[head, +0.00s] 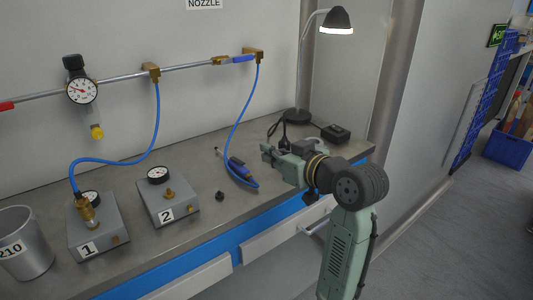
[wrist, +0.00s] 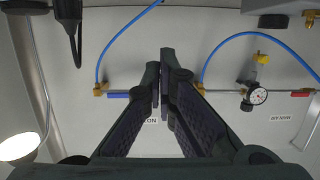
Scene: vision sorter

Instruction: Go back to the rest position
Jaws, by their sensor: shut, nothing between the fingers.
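My gripper (head: 266,152) is at the end of my green-grey arm, above the right part of the grey bench (head: 130,262) in the head view. Its fingers point left toward the wall. In the wrist view my gripper (wrist: 162,75) shows its two dark fingers meeting at the tips, with nothing between them. It is apart from the bench top and the things on it, as far as the head view shows.
A blue hose with a nozzle (head: 240,169) lies near my gripper. A lamp (head: 336,20) and a black box (head: 335,133) stand behind. Gauge boxes 1 (head: 98,234) and 2 (head: 168,203) and a metal bin (head: 24,243) stand left. Open floor (head: 450,240) lies right.

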